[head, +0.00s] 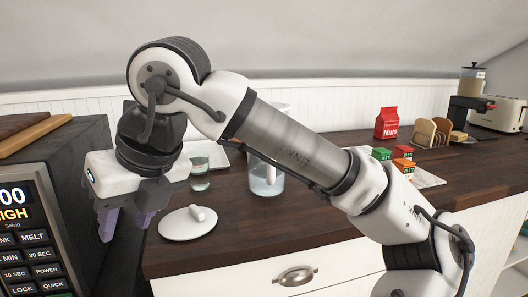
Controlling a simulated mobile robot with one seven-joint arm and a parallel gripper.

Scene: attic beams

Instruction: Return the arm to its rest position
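My arm reaches from the lower right up across the middle of the head view and bends down at the left. My gripper (128,226) hangs at its end, fingers pointing down, in front of the microwave's dark side. Its two purple-tipped fingers are apart with nothing visible between them, so it is open and empty. It is left of a white round lid with a knob (186,224) on the dark wooden counter (310,218), and looks apart from it.
A microwave (28,230) with wooden boards (30,134) on top stands at the left. A glass (199,177) and a clear pitcher (266,178) stand behind my arm. A red nuts bag (387,124), small boxes (403,152), a toast rack (430,133) and a toaster (497,114) are to the right.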

